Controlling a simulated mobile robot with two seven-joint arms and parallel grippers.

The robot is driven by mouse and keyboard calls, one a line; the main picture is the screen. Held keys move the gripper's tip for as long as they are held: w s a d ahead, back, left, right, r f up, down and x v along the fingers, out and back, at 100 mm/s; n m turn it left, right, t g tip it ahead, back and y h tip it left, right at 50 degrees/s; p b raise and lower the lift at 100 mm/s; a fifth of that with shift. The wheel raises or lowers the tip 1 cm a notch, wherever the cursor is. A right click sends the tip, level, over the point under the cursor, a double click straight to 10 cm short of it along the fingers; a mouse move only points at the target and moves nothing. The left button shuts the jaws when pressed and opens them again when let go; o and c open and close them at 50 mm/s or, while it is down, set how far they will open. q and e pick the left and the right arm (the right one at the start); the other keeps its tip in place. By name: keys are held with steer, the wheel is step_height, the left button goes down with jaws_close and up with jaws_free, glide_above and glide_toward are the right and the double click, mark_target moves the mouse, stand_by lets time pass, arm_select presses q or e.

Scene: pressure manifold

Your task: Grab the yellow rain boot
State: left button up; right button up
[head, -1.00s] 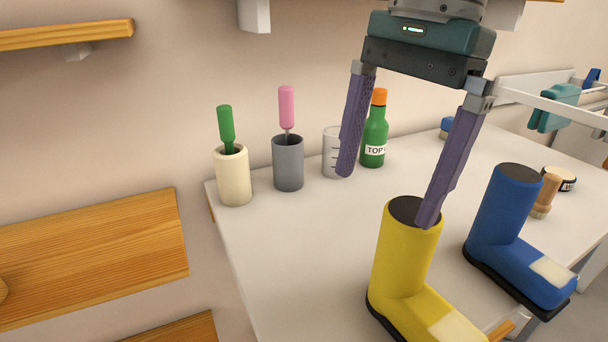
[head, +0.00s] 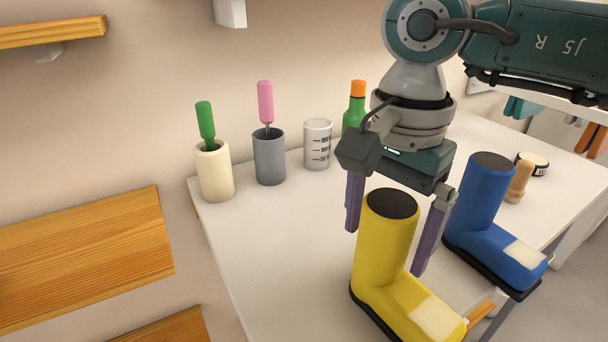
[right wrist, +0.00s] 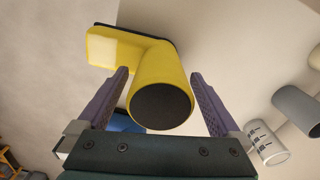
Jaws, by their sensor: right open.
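The yellow rain boot (head: 384,250) stands upright on the white table near its front edge, with its dark top opening facing up and its toe toward the lower right. My right gripper (head: 386,248) is open, with one purple finger on each side of the boot's shaft. In the right wrist view the yellow boot (right wrist: 162,85) lies between the two fingers (right wrist: 160,100), with a gap visible on both sides of the shaft. The left gripper is not in view.
A blue boot (head: 483,205) stands just right of my right gripper. A cream cup (head: 214,172), a grey cup (head: 269,158), a measuring beaker (head: 317,145) and a green bottle (head: 354,108) line the back. The white table (head: 270,240) is clear left of the yellow boot.

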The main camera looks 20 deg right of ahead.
steer(key=shift+c, duration=0.4)
jaws_close()
stand_by(0.4)
